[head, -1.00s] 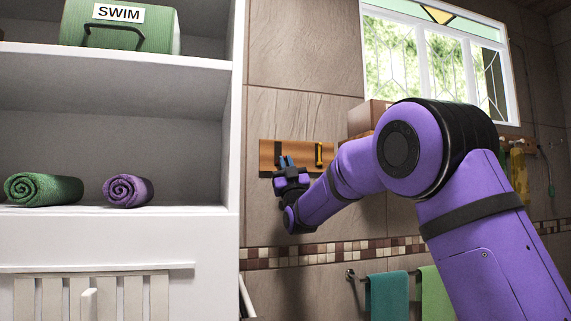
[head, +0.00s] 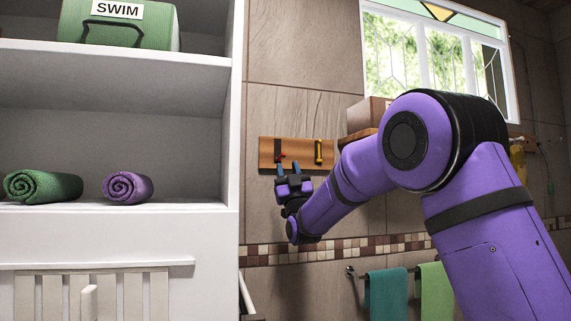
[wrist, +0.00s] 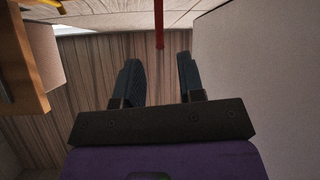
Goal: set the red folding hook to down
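The red folding hook (head: 281,156) is on the left part of a wooden wall board (head: 267,153). In the wrist view its red bar (wrist: 159,26) shows at the top, in line with the gap between my fingertips. Whether it is folded up or down is hard to tell. My gripper (head: 288,168) is just below the hook in the head view, apart from it. Its two blue fingers stand apart with nothing between them; the open fingers also show in the wrist view (wrist: 159,66).
A wooden shelf (head: 357,137) with a box (head: 368,113) is close on the right. A white cabinet (head: 233,180) stands at left. Towels (head: 387,296) hang below.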

